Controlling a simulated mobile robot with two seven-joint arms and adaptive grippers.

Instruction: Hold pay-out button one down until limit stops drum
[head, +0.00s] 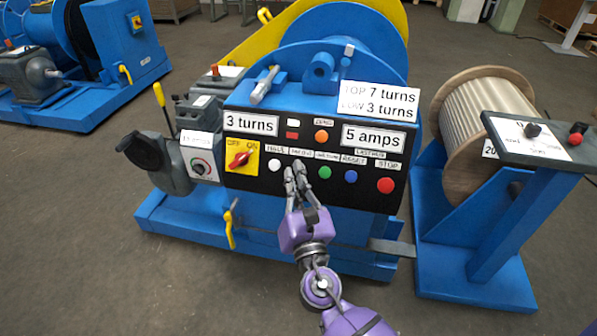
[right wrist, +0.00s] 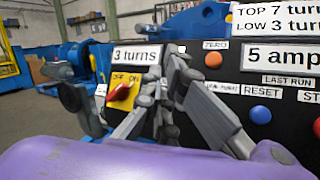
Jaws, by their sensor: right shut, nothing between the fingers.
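The black control panel (head: 245,195) on the blue winch carries a row of buttons. A white button (head: 274,165) sits under a HAUL label, and a green button (head: 324,172) is farther right. My right gripper (head: 297,170) is shut and empty, its fingertips at the panel between these two, just below a small label that seems to read PAY OUT. The fingers hide the button there; I cannot tell whether they touch or press it. In the right wrist view the fingertips (right wrist: 173,62) are against the dark panel. The winch drum (head: 330,25) is mostly hidden behind the panel. My left gripper is out of view.
A red-on-yellow OFF/ON switch (head: 240,159), a blue RESET button (head: 351,176) and a red STOP button (head: 385,185) share the panel. A rope reel (head: 485,105) on a blue stand is at right, with a small control plate. Another blue winch is at far left.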

